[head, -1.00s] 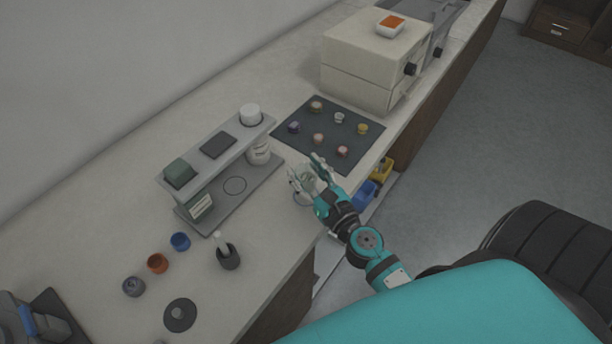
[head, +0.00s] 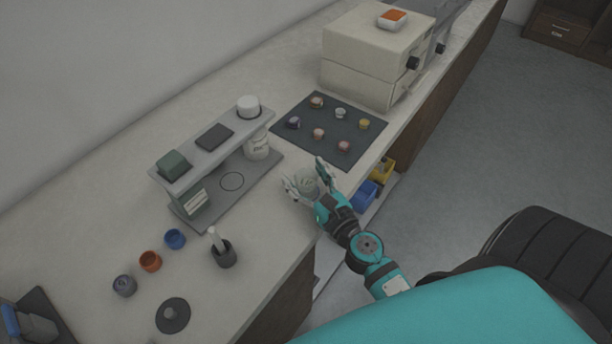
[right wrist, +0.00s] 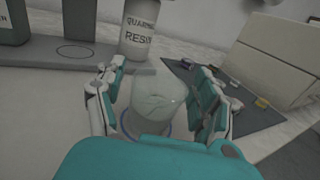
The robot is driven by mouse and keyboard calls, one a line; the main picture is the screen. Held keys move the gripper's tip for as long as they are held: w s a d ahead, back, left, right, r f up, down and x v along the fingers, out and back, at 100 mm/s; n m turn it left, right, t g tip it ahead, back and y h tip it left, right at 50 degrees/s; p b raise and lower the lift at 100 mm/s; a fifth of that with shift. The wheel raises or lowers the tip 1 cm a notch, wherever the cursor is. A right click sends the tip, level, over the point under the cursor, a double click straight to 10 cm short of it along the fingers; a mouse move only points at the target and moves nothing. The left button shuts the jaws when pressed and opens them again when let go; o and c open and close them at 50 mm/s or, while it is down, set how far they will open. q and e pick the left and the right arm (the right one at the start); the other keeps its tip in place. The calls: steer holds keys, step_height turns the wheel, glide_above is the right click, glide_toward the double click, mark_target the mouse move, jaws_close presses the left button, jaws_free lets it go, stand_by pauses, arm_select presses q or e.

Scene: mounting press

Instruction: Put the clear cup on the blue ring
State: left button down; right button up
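The clear cup (head: 309,186) stands near the counter's front edge, between the fingers of my right gripper (head: 305,173). In the right wrist view the cup (right wrist: 158,98) looks upright, with gaps between it and the spread fingers (right wrist: 162,68). The right gripper is open around the cup. A bluish arc of the blue ring (right wrist: 169,128) shows around the cup's base in the right wrist view. The cup appears to be on the ring, but its lower front is hidden by my teal hand. My left gripper is not in view.
A grey stand (head: 235,187) with a shelf and a white resin jar (head: 257,147) is left of the hand. A dark mat (head: 331,144) with several small pieces lies behind it. A mortar with pestle (head: 224,256) and small coloured cups (head: 150,261) are at lower left.

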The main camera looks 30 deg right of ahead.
steer(key=shift+r, duration=0.25)
steer(key=s+b, duration=0.7)
steer(key=s, duration=0.5)
